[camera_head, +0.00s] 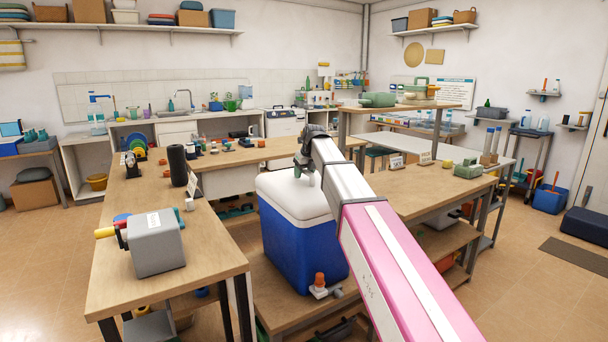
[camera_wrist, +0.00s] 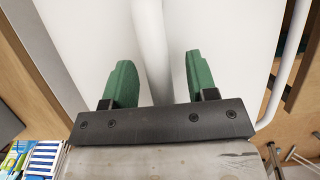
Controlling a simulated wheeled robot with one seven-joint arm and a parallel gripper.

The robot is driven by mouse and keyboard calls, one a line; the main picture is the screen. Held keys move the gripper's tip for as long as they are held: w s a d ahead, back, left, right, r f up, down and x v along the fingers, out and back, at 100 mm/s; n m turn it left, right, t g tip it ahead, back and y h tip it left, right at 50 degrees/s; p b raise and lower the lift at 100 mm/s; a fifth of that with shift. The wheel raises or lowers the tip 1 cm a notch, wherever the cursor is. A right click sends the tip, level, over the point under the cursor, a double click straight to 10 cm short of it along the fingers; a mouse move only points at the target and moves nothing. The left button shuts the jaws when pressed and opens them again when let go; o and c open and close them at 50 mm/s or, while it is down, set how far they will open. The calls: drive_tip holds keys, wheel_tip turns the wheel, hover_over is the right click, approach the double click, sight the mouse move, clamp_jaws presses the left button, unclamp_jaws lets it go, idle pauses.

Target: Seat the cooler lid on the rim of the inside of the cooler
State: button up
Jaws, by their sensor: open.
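The blue cooler (camera_head: 295,245) stands on a low wooden shelf in the middle of the head view. Its white lid (camera_head: 277,194) lies across the top; whether it sits fully down on the rim cannot be told. The inside of the cooler is hidden. My gripper (camera_head: 303,172) is over the lid, partly hidden by my arm. In the wrist view my gripper (camera_wrist: 160,75) is open, its two green fingers either side of a raised white ridge (camera_wrist: 150,35) on a white surface, apparently the lid. Gaps show between ridge and fingers.
A wooden table with a grey box (camera_head: 157,243) is at the left. Another wooden table (camera_head: 420,190) is at the right. A small orange-capped item (camera_head: 320,287) is by the cooler's front. A white bar (camera_wrist: 290,60) curves along the right in the wrist view.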

drive_tip(key=v, duration=1)
drive_tip(key=shift+s, duration=0.15)
